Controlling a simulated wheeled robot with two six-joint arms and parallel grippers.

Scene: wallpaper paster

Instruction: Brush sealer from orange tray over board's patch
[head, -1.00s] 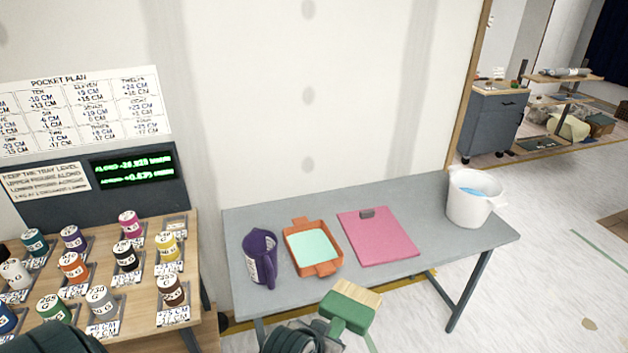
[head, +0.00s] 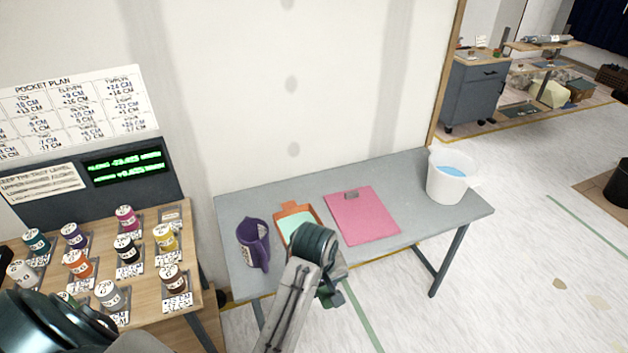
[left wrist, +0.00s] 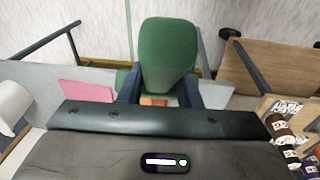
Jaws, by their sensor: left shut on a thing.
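The orange tray (head: 291,208) with pale mint sealer stands on the grey table, partly hidden behind my left arm. The brush is mostly hidden in the head view. A bit of orange tray (left wrist: 153,101) and the pink board (left wrist: 86,91) show beyond. My right gripper is out of view.
A purple jug (head: 253,243) stands left of the tray. A white bucket (head: 449,178) with blue contents stands at the table's right end. The grey table (head: 440,221) is bare between board and bucket. A wooden stand (head: 201,277) with several labelled paint pots is at left.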

